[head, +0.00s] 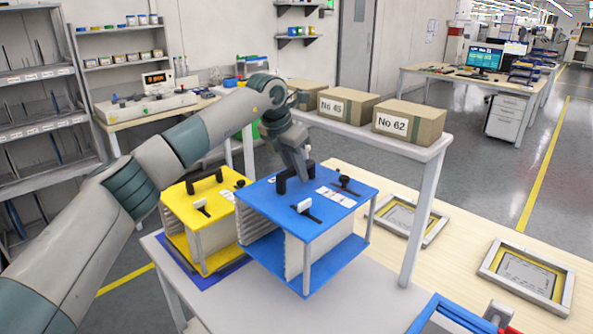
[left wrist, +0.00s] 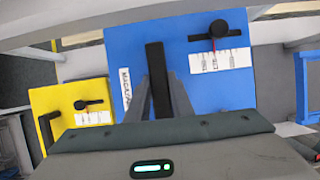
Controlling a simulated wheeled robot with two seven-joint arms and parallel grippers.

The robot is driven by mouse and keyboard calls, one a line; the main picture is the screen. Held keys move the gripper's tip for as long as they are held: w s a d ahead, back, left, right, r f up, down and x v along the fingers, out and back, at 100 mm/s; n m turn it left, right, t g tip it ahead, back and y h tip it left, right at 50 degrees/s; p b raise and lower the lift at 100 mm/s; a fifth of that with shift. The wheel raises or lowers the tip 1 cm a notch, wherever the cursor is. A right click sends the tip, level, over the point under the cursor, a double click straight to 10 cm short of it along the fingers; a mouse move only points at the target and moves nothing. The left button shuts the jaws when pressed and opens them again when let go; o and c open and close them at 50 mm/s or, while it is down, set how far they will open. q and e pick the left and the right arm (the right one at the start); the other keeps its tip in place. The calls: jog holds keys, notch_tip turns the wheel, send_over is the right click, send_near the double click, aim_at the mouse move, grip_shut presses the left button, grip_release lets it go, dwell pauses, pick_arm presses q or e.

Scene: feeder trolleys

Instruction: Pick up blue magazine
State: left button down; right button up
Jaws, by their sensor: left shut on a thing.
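The blue magazine (head: 318,233) is a rack with blue top and bottom plates, standing upright in the middle of the head view. Its top carries a dark handle, black knobs and white labels. My left gripper (head: 297,177) comes down from above and is shut on the handle. In the left wrist view the blue top plate (left wrist: 222,88) lies below the fingers, with the dark handle (left wrist: 157,75) between them. I cannot tell whether the magazine's base touches the table. My right gripper is not in view.
A yellow magazine (head: 184,211) stands close on the left. The grey table (head: 225,310) holds it. Cardboard boxes (head: 408,123) stand on a raised shelf behind. Two framed plates (head: 526,272) lie on the wooden table at right. A blue-edged frame (head: 440,312) is at the bottom right.

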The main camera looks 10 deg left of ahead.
pick_arm(q)
jog(key=shift+r, duration=0.3)
jog(key=shift+r+p, duration=0.4)
jog(key=shift+r, duration=0.3)
jog(key=shift+r+p, duration=1.5)
jog(key=shift+r, duration=1.25)
